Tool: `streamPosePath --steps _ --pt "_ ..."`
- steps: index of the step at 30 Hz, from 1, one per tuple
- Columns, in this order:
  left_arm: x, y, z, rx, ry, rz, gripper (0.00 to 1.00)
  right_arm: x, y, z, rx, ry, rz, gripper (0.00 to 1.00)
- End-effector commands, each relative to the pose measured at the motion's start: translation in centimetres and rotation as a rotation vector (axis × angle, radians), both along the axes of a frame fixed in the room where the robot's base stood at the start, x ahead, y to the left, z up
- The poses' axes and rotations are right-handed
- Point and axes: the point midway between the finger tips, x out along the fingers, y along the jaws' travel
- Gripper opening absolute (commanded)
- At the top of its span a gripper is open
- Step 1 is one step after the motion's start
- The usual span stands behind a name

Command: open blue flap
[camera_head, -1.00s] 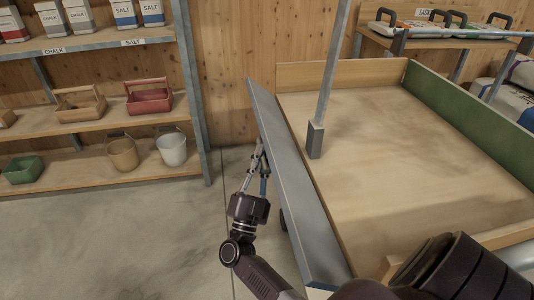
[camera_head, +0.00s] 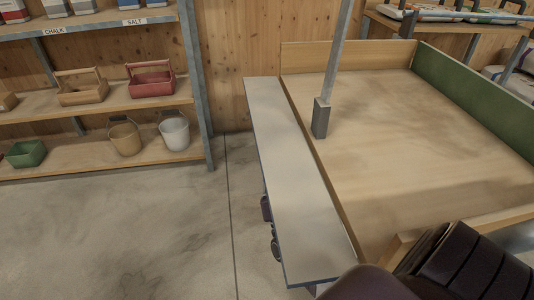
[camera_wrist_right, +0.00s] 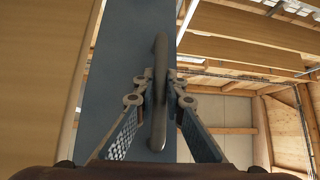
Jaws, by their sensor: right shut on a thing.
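The blue flap (camera_head: 292,185) is a long grey-blue panel along the left side of the wooden mixing box. Its pale upper face lies nearly flat, swung outward from the box's left edge. In the right wrist view its blue outer face (camera_wrist_right: 115,65) carries an upright-looking bar handle (camera_wrist_right: 160,50). My right gripper (camera_wrist_right: 159,95) is shut on this handle, with a finger on each side. In the head view the flap hides most of this gripper; only dark bits of my arm show past its left edge. My left gripper is not in view.
The mixing box (camera_head: 420,150) has a sandy floor, a green right wall (camera_head: 475,95) and a metal post (camera_head: 330,80) near the flap. Shelves with baskets and buckets (camera_head: 173,134) stand at the left. The concrete floor (camera_head: 150,230) between is clear.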

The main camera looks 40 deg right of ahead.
Motion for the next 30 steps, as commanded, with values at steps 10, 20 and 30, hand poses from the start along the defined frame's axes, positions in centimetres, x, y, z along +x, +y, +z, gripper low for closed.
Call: streamPosePath --steps 10,20,30 --pt "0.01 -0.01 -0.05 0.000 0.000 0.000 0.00 0.01 -0.04 0.12 -0.021 0.004 0.000 0.00" --pt "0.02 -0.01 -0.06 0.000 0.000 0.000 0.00 0.00 -0.04 0.08 -0.019 0.004 0.001 0.26" --pt "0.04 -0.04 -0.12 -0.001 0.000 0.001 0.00 -0.12 -0.03 -0.20 -0.017 0.008 -0.001 0.29"
